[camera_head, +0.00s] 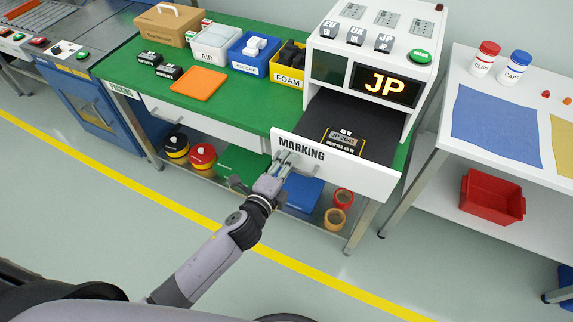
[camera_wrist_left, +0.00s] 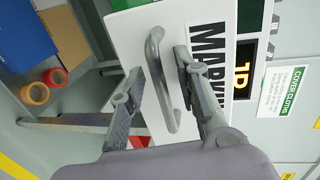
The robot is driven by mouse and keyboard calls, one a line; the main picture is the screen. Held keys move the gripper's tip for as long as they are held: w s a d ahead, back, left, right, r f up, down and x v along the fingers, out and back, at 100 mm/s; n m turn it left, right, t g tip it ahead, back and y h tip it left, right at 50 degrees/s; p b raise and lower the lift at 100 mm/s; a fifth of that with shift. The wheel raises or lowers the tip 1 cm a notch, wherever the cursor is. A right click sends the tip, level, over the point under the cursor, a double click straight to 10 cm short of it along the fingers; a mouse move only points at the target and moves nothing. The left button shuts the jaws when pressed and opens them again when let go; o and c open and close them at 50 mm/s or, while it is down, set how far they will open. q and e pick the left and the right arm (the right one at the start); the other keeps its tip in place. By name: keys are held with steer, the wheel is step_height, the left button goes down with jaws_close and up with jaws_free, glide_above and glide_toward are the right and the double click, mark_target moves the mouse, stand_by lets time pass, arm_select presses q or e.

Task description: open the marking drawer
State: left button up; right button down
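The marking drawer (camera_head: 340,173) is pulled out from under the marking station, its white front lettered MARKING. Inside it, on a dark bed, lies a black adapter plate (camera_head: 344,141) with printed text. My left gripper (camera_head: 284,162) is at the left part of the drawer front. In the left wrist view the grey bar handle (camera_wrist_left: 160,80) stands between the two fingers of my left gripper (camera_wrist_left: 155,80). The fingers are spread, with gaps visible beside the handle. My right gripper is in neither view.
The station's screen (camera_head: 387,87) reads JP, with a green button (camera_head: 420,57) above. A green bench (camera_head: 225,105) holds bins and an orange plate (camera_head: 198,83). Tape rolls (camera_head: 335,218) sit on the lower shelf. A white table (camera_head: 510,150) stands at right. Floor in front is clear.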

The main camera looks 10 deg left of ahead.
arm_select(q)
steer(key=shift+s, duration=0.1)
steer(key=v, duration=1.1)
steer(key=shift+s, duration=0.35)
steer(key=shift+a+r, duration=0.1)
steer(key=s+a+f+n+g+y, duration=0.1)
steer(key=s+a+f+n+g, duration=0.15)
steer(key=f, duration=0.65)
steer(key=s+a+f+n+g+y, duration=0.1)
steer(key=s+a+f+n+g, duration=0.15)
steer(key=f, duration=0.75)
steer(key=s+a+f+n+g+y, duration=0.1)
steer(key=s+f+n, duration=0.2)
steer(key=f, duration=0.6)
steer(key=s+a+f+n+g, duration=0.2)
steer(key=s+f+n+g, duration=0.2)
steer(key=s+f, duration=0.5)
steer(key=s+a+f+n+g, duration=0.2)
steer(key=s+f+n+g, duration=0.2)
steer(key=s+f, duration=0.5)
steer(key=s+n, duration=0.2)
steer(key=s, duration=0.5)
steer(key=shift+s+a+f+y, duration=0.15)
steer(key=shift+a+f+y, duration=0.1)
steer(key=shift+f+y, duration=0.1)
